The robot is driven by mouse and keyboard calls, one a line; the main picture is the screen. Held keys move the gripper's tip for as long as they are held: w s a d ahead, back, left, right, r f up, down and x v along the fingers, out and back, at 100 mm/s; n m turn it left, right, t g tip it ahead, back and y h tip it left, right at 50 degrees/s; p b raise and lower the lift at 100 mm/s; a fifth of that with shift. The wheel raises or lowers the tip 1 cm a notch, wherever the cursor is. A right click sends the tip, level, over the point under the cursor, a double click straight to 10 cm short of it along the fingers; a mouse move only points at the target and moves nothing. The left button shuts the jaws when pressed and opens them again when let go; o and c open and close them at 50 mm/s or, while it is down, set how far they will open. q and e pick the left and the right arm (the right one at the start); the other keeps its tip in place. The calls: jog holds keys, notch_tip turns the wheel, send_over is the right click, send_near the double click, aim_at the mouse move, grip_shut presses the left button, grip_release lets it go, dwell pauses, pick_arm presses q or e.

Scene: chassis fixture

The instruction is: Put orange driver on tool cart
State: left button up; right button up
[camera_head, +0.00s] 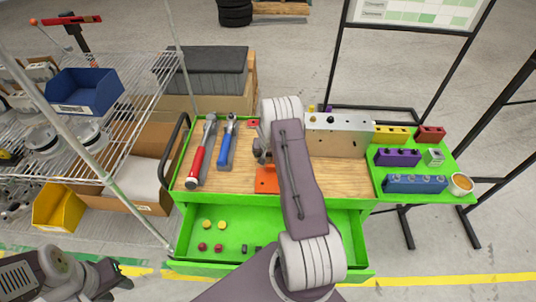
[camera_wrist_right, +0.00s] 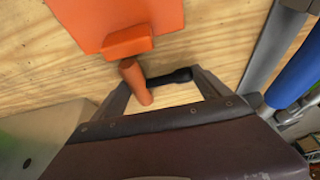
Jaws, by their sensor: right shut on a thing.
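The tool cart (camera_head: 340,178) is green with a wooden top and an open drawer. My right gripper (camera_head: 260,148) is low over the wooden top, beside an orange plate (camera_head: 266,180). In the right wrist view the gripper (camera_wrist_right: 165,88) is shut on the orange driver (camera_wrist_right: 134,80), which has an orange handle and a black end. The driver is close to the wood; I cannot tell if it touches. In the head view I cannot make the driver out. My left gripper (camera_head: 108,277) is low at the left, away from the cart, its jaw opening unclear.
A red-handled tool (camera_head: 198,160) and a blue-handled tool (camera_head: 226,145) lie left on the cart top. A metal box (camera_head: 340,135) stands right of my right gripper. A green side shelf (camera_head: 440,195) holds coloured blocks and a cup. A wire rack (camera_head: 120,130) stands left.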

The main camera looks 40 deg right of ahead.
jog(key=shift+f, duration=0.1)
jog(key=shift+f, duration=0.1)
jog(key=o, duration=1.2)
jog(key=shift+o, duration=0.2)
jog(key=shift+r, duration=0.35)
jog(key=v, duration=1.2)
jog(key=s+a+r+n+g+y, duration=0.1)
jog(key=s+a+r+n, duration=0.2)
jog(key=s+a, duration=0.6)
jog(key=s+a+r+n+g+y, duration=0.1)
jog(key=s+a+r+n, duration=0.2)
jog(key=s+a, duration=0.7)
jog(key=a+n, duration=0.1)
jog(key=a, duration=0.3)
jog(key=shift+s+a+n+y, duration=0.25)
jog(key=shift+a+n+y, duration=0.15)
